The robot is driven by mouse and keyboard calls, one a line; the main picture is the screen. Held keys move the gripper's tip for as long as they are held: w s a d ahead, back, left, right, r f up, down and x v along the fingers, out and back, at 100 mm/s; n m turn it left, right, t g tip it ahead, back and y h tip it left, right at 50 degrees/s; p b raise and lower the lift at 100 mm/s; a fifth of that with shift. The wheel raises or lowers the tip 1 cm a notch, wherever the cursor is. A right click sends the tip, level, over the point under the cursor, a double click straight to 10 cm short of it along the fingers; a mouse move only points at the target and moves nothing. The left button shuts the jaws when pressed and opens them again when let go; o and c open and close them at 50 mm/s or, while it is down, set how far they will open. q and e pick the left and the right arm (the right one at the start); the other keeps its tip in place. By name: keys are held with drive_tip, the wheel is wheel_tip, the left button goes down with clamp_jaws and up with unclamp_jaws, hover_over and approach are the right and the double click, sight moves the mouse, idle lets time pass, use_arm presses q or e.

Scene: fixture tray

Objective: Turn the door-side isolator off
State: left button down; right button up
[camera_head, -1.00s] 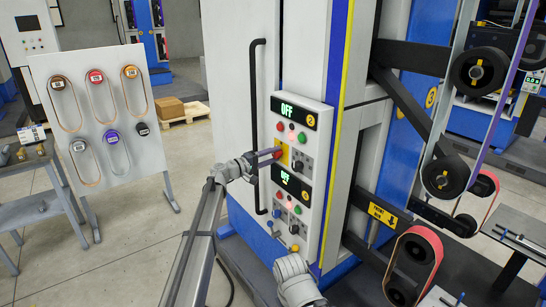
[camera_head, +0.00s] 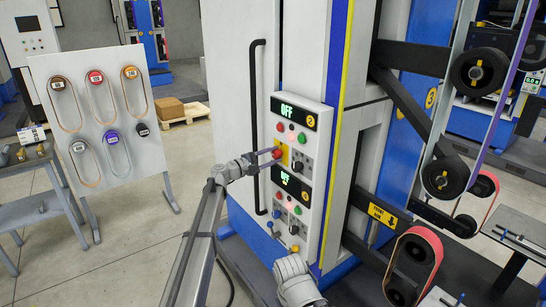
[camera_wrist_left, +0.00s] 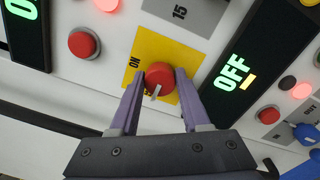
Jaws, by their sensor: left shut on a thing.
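The isolator is a round red knob (camera_wrist_left: 158,76) with a pale pointer on a yellow plate (camera_wrist_left: 183,58). An "ON" label shows on the plate; another label is mostly hidden. In the head view the yellow plate (camera_head: 285,155) sits on the control panel between two "OFF" displays. My left gripper (camera_wrist_left: 158,84) is shut on the red knob, one purple-grey finger on each side. It also reaches the knob from the left in the head view (camera_head: 274,157). I cannot tell which label the pointer marks.
The panel (camera_head: 321,142) carries red and green buttons and other knobs close to the fingers. A black vertical handle (camera_head: 251,110) stands just left of it. Right of it is the belt machine with black rollers (camera_head: 480,72). A belt display board (camera_head: 97,115) stands at left.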

idle(0.4)
use_arm(q)
drive_tip(key=shift+c, duration=1.8)
unclamp_jaws()
drive_tip(key=shift+s+a, duration=0.1)
drive_tip(key=v, duration=0.7)
drive_tip(key=shift+a, duration=0.2)
drive_tip(key=shift+s, duration=0.25)
